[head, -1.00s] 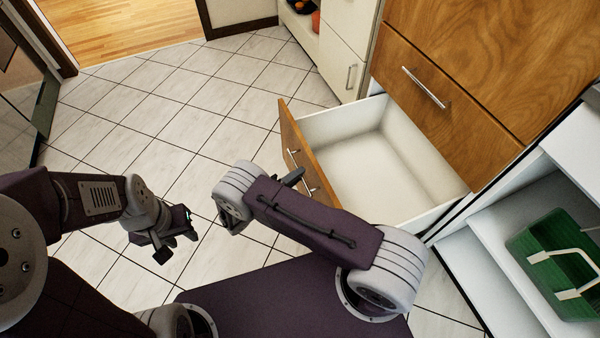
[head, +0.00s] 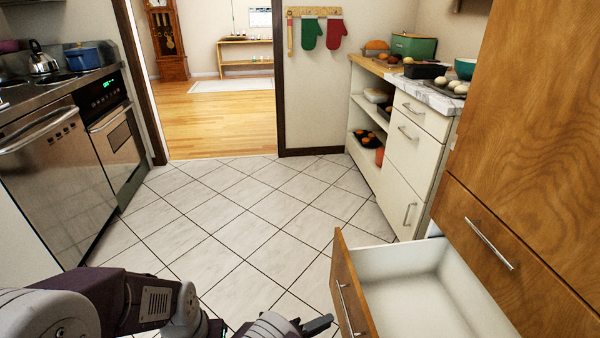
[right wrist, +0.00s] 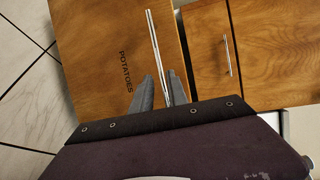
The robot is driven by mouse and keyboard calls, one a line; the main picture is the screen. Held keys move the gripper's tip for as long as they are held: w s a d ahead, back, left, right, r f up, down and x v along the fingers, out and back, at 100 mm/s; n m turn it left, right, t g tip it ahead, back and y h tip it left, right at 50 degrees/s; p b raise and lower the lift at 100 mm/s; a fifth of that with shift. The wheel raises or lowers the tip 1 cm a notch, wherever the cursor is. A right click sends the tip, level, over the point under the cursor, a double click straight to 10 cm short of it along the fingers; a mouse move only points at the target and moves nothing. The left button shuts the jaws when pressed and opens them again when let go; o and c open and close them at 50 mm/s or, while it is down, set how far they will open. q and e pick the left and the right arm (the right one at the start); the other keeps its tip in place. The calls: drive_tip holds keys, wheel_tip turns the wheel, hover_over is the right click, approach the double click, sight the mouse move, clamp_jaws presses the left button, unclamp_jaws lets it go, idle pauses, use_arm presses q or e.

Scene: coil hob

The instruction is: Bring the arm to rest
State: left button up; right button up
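My right gripper (head: 318,326) is at the bottom edge of the head view, just left of the open drawer's front (head: 349,285). In the right wrist view its two fingers (right wrist: 158,90) stand apart, with the drawer's long metal handle (right wrist: 156,45) showing between them. I cannot tell whether they touch the handle. The drawer front there is wooden and reads "POTATOES" (right wrist: 126,72). The drawer is pulled out and its visible inside (head: 425,300) is empty. My left arm comes in at the lower left; its gripper (head: 212,328) is mostly cut off by the bottom edge.
Free tiled floor (head: 235,220) lies ahead, up to a doorway with a wood floor. An oven (head: 115,140) and a dishwasher (head: 55,180) stand on the left. A white cabinet (head: 412,165) with food on its counter and a tall wooden cupboard (head: 540,130) stand on the right.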

drive_tip(key=w+d+r+m+g+y, duration=0.1)
drive_tip(key=w+d+r+m+g, duration=0.2)
drive_tip(key=d+r+m+g, duration=0.8)
drive_tip(key=s+d+r+m+t+y, duration=0.2)
drive_tip(key=s+d+r+m+y, duration=0.25)
drive_tip(key=s+d+r, duration=0.2)
drive_tip(key=s+a+f+m+t+y, duration=0.15)
drive_tip(key=s+a+m+y, duration=0.35)
drive_tip(key=m, duration=0.5)
drive_tip(key=s+a+f+m+y, duration=0.2)
drive_tip(key=s+a+m+y, duration=0.15)
drive_tip(key=s+m, duration=0.55)
drive_tip(key=w+r+m+p, duration=0.2)
drive_tip(key=r+m+p, duration=0.1)
drive_tip(key=r+p, duration=1.4)
drive_tip(key=w+r+m+t+p, duration=0.1)
drive_tip(key=w+r+m+p, duration=0.1)
drive_tip(key=r+p, duration=1.5)
drive_tip(key=shift+w+a+r+m+p, duration=0.15)
drive_tip(key=shift+w+r+m+p, duration=0.15)
drive_tip(key=shift+m, duration=0.25)
